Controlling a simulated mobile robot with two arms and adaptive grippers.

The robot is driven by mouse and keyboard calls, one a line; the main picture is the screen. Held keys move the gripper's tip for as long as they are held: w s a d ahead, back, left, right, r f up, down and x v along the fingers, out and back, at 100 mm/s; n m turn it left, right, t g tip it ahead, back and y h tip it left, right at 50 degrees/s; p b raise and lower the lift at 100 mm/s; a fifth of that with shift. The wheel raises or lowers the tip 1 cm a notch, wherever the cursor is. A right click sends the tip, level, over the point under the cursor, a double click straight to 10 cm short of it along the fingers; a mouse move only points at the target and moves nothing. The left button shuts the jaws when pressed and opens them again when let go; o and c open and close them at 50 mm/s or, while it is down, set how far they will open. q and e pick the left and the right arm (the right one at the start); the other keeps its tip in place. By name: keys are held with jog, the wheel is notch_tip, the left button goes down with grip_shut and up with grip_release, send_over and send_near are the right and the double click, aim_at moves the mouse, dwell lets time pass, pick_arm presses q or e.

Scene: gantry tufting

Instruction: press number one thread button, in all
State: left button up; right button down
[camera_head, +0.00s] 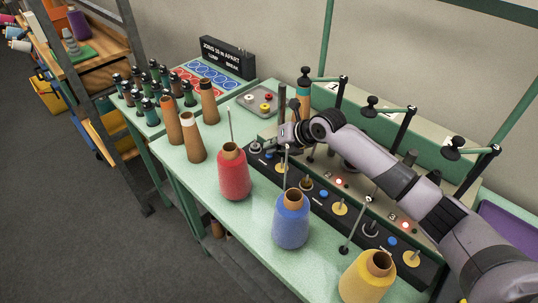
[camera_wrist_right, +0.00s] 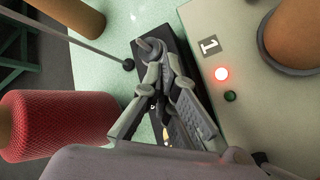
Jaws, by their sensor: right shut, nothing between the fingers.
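In the head view, my right gripper (camera_head: 268,144) is over the far left end of the long black control strip (camera_head: 356,228), beside the red yarn cone. In the right wrist view, the right gripper (camera_wrist_right: 164,66) is shut and empty, with its fingertips close to a grey peg or knob (camera_wrist_right: 148,47) on the strip. I cannot tell whether they touch anything. The number 1 label (camera_wrist_right: 209,46) is on the pale panel beside the fingers, with a red lit lamp (camera_wrist_right: 222,73) below it. The fingers hide much of the strip, and the number one thread button cannot be clearly made out. My left gripper is out of view.
Red (camera_head: 234,174), blue (camera_head: 291,222) and yellow (camera_head: 367,279) yarn cones stand along the strip's front, with thin upright rods nearby. Brown cones (camera_head: 194,142) stand left. A grey tray (camera_head: 259,101) with small discs is behind. The green table is clear at front left.

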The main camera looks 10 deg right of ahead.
jog(key=shift+f+b, duration=0.4)
jog(key=shift+f, duration=0.05)
dwell(0.6)
jog(key=shift+r+p, duration=0.55)
jog(key=shift+r, duration=0.3)
jog(key=shift+r+p, duration=1.65)
jog(key=shift+r, duration=0.9)
